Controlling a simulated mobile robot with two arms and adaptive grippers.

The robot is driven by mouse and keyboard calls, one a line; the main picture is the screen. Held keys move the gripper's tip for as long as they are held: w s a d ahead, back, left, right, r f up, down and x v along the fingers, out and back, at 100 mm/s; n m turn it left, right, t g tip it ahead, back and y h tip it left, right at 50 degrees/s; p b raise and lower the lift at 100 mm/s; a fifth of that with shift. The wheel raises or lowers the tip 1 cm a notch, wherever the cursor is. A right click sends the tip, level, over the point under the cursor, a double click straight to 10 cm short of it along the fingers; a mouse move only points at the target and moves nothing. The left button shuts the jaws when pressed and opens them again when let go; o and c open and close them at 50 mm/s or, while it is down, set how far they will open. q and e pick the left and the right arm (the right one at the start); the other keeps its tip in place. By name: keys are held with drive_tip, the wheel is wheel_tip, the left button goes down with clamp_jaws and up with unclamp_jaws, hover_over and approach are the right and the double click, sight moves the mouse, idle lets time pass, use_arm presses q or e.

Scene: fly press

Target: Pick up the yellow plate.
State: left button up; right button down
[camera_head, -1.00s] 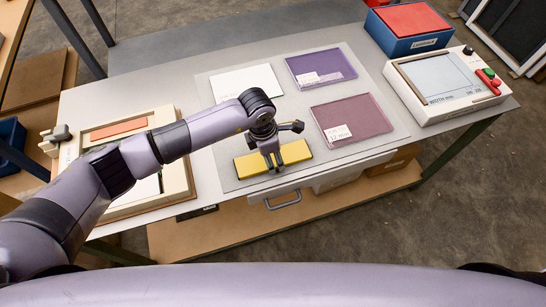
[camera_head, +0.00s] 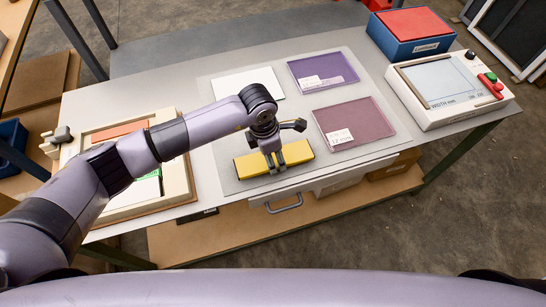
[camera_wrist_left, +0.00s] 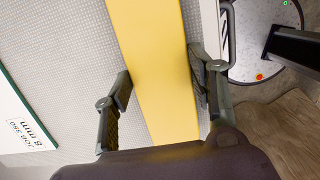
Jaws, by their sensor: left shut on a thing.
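The yellow plate (camera_head: 299,152) is a long flat bar near the front edge of the grey mat (camera_head: 226,163). It lies on the mat or very close above it; I cannot tell which. My left gripper (camera_head: 274,166) points down at the plate's middle and is shut on it across its width, hiding part of it. In the left wrist view the plate (camera_wrist_left: 158,60) runs between the two fingers of my left gripper (camera_wrist_left: 161,66). My right gripper is not in view.
A white plate (camera_head: 262,77), a purple plate (camera_head: 322,68) and a mauve plate (camera_head: 354,122) lie on the mat. A cream device (camera_head: 450,88) and a blue box (camera_head: 408,42) stand at the right. A cream frame (camera_head: 107,212) lies at the left, under my arm. A drawer handle (camera_head: 284,205) is below the front edge.

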use_arm(q)
wheel_tip(320, 180, up, 18)
drive_tip(key=b, duration=0.4)
drive_tip(key=shift+r, duration=0.1)
